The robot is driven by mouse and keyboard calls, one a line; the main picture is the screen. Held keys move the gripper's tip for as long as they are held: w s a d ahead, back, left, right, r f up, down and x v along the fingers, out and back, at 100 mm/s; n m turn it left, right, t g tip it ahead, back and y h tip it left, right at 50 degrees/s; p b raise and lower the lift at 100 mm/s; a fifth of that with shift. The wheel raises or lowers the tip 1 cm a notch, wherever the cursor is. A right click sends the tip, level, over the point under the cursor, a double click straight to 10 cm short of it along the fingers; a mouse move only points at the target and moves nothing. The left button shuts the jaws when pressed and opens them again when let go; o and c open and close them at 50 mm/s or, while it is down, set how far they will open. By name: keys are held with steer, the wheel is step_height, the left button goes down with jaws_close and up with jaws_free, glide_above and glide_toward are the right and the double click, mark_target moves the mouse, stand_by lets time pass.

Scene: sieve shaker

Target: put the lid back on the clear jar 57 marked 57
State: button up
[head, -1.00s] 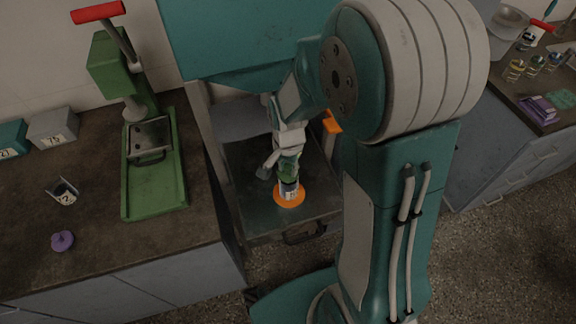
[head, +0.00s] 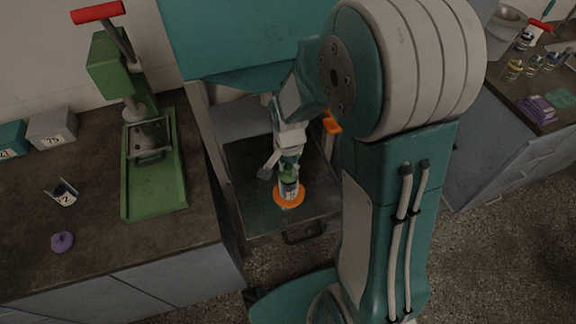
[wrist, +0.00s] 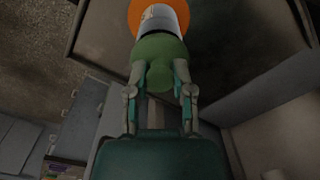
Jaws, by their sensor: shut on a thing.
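A small jar with a white label (head: 289,190) stands on an orange disc (head: 279,202) in the middle of the shaker's dark platform. Its number is too small to read. A green lid (wrist: 159,48) is at the jar's top, and the label (wrist: 160,17) shows beyond it in the wrist view. My gripper (wrist: 160,78) is shut on the green lid's knob from above. The lid and jar look in line, but I cannot tell whether the lid is fully seated.
The shaker's dark platform (head: 245,170) has bare room around the disc. The right bench holds several jars and a purple item (head: 537,107).

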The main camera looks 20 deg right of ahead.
stand_by(0.8)
steer(key=o, duration=0.9)
steer(key=o, duration=0.4)
steer(key=shift+r, duration=0.1)
steer(key=shift+r, duration=3.35)
